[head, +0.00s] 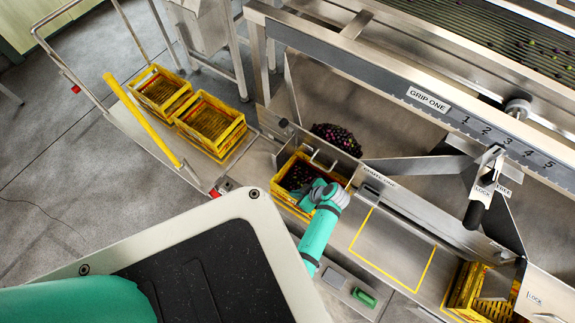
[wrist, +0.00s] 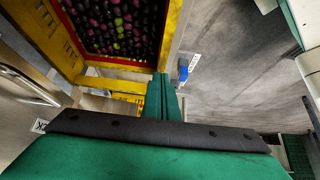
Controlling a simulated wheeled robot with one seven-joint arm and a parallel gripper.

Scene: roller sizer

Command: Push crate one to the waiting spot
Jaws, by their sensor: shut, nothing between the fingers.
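Crate one (head: 283,188) is a yellow crate of dark and green fruit below the chute on the steel bench. In the wrist view the crate (wrist: 177,30) fills the upper left, with its rim close. My gripper (wrist: 162,88) is shut and empty, its fingertips at the crate's near lower corner; I cannot tell whether they touch. In the head view my gripper (head: 318,196) is over the crate's right end, and my wrist hides part of the crate and the fingertips. The waiting spot appears to be the yellow outline (head: 428,272) on the bench to the right, which is empty.
Another yellow crate (head: 466,290) stands beyond the outline at the right. A cart (head: 222,182) with two yellow crates stands left of the bench. A fruit pile (head: 336,138) lies in the chute above crate one. A green button (head: 364,297) is at the bench's front edge.

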